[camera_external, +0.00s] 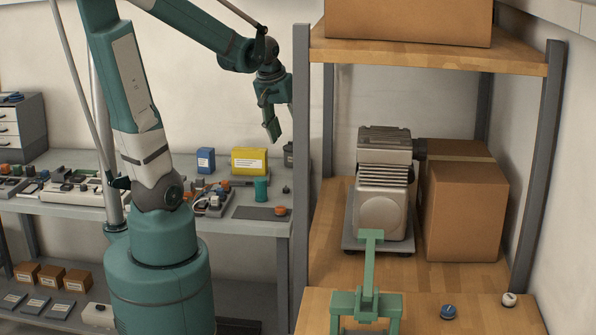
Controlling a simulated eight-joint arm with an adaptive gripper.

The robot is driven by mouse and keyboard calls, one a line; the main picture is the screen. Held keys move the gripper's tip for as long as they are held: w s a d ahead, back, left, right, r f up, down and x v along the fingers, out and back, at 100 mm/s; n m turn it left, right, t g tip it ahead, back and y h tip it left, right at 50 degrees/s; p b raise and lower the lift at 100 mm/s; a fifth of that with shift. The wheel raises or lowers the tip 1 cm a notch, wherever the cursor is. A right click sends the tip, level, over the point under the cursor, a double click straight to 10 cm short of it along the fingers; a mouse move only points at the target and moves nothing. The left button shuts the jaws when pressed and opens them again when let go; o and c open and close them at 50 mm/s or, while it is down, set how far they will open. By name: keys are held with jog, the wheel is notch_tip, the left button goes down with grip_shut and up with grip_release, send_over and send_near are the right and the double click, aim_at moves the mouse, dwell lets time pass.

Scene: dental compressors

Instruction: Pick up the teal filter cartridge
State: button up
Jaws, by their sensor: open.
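A small teal cylinder (261,190), which looks like the teal filter cartridge, stands upright on the grey bench (250,228) near its right end. My gripper (273,132) hangs above the bench, higher than the cartridge and slightly to its right in the picture. It points downward and is open, with nothing seen between its fingers. The gap between gripper and cartridge is clear in this view, though depth is hard to judge.
A yellow box (249,161) and a blue box (205,160) stand behind the cartridge. An orange-topped part (280,210) lies on a dark mat beside it. A shelf post (301,160) rises just right. A compressor (382,190) and cardboard box (466,205) fill the shelf.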

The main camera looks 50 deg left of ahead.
jog(key=w+a+f+n+g+b, duration=0.1)
jog(key=w+a+f+n+g, duration=0.2)
jog(key=a+f, duration=0.7)
jog(key=n+h, duration=0.1)
jog(key=n, duration=0.2)
send_over(261, 179)
jog(key=shift+g, duration=0.3)
jog(key=f, duration=0.8)
jog(key=shift+a+f+b, duration=0.15)
jog(key=shift+a+b, duration=0.05)
jog(key=shift+b, duration=0.15)
jog(key=shift+f, duration=1.25)
jog(key=shift+d+f+b, duration=0.15)
jog(key=shift+f+b, duration=0.15)
jog(key=shift+f, duration=2.3)
jog(key=shift+c, duration=0.3)
jog(key=c, duration=0.9)
